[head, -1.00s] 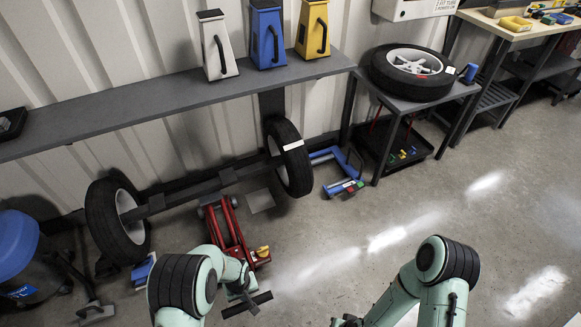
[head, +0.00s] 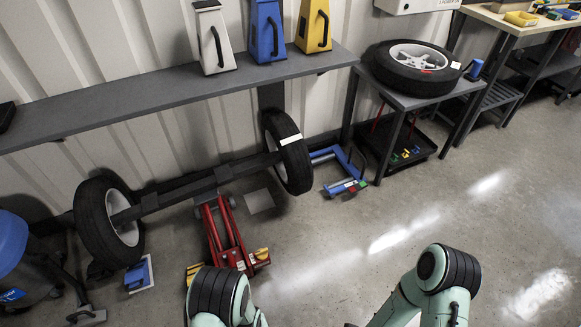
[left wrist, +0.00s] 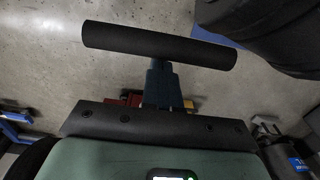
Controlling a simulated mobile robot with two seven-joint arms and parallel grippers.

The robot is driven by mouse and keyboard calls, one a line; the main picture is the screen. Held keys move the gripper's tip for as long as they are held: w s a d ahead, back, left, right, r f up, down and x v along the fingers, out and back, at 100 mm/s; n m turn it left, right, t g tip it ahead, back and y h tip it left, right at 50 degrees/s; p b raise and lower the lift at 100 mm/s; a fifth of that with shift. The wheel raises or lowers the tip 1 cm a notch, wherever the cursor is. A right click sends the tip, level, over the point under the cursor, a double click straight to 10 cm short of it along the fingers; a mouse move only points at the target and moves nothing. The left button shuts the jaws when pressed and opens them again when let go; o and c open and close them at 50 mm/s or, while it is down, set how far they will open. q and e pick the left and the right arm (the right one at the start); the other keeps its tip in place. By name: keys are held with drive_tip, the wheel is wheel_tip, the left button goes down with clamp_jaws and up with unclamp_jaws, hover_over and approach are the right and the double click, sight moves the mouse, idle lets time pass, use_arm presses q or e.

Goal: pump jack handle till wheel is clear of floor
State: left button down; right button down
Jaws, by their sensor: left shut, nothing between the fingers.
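The red floor jack (head: 222,235) stands under the axle (head: 195,185) between the left wheel (head: 92,225) and the right wheel (head: 283,160). Whether either wheel touches the floor I cannot tell. In the left wrist view a black crossbar (left wrist: 160,47), apparently the jack handle's grip, lies across the top. The dark fingers of my left gripper (left wrist: 158,75) are shut and overlap the bar's middle, with nothing held between them; whether they touch it is unclear. Parts of the jack show behind them. My left arm hides the gripper and handle in the head view. My right gripper is out of view.
A blue stand (head: 345,172) is right of the right wheel. A blue block (head: 140,273) lies near the left wheel, beside a blue vacuum (head: 15,240). A long shelf (head: 120,105) runs above the axle. Open floor (head: 330,240) lies to the right.

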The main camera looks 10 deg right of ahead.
use_arm(q)
drive_tip(key=shift+s, duration=0.4)
drive_tip(key=w+a+r+p, duration=0.2)
drive_tip(key=w+r+p, duration=0.4)
drive_tip(key=w+r, duration=0.4)
wheel_tip(320, 180, up, 6)
drive_tip(key=shift+w+a+r+p, duration=0.1)
drive_tip(key=shift+w+a+p, duration=0.05)
drive_tip(key=shift+a+p, duration=0.2)
wheel_tip(320, 180, up, 8)
drive_tip(key=p, duration=0.5)
drive_tip(key=shift+p, duration=0.35)
